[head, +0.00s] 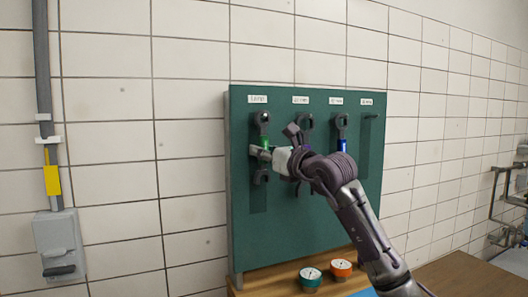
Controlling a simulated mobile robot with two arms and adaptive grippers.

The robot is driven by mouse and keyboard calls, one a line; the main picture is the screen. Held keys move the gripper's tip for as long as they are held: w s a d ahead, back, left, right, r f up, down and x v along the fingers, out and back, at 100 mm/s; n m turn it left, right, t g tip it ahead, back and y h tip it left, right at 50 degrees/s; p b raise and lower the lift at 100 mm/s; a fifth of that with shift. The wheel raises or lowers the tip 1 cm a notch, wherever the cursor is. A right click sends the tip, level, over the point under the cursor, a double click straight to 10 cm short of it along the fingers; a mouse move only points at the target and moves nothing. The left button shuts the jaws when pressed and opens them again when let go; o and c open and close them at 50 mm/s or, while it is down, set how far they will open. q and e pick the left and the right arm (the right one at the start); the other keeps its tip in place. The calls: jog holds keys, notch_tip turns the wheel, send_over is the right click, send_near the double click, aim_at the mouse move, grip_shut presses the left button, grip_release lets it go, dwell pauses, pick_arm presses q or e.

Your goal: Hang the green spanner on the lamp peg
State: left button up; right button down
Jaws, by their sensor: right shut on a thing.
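The green spanner (264,141) is upright against the green board, below the leftmost label. It has a dark ring head, a green band and a dark lower jaw. Its ring head is at the leftmost peg position; I cannot tell whether the ring is around the peg. That label (258,99) is too small to read surely. My right gripper (262,152) is shut on the spanner around its middle, and its fingers hide part of the handle. My left gripper is not in view.
The green board (300,235) stands against the tiled wall. A blue-banded spanner (342,145) hangs third, and another spanner (307,122) second, partly behind my arm. The rightmost peg (370,116) is bare. Two round gauges (311,279) (341,268) sit on the wooden ledge below.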

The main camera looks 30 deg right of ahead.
jog(key=shift+w+f, duration=0.1)
jog(key=shift+f, duration=0.15)
jog(key=c, duration=0.9)
grip_release()
jog(key=shift+w+f, duration=0.1)
jog(key=shift+w, duration=0.15)
jog(key=shift+d, duration=0.1)
jog(key=r+v, duration=0.1)
jog(key=v, duration=1.1)
jog(key=shift+f, duration=0.35)
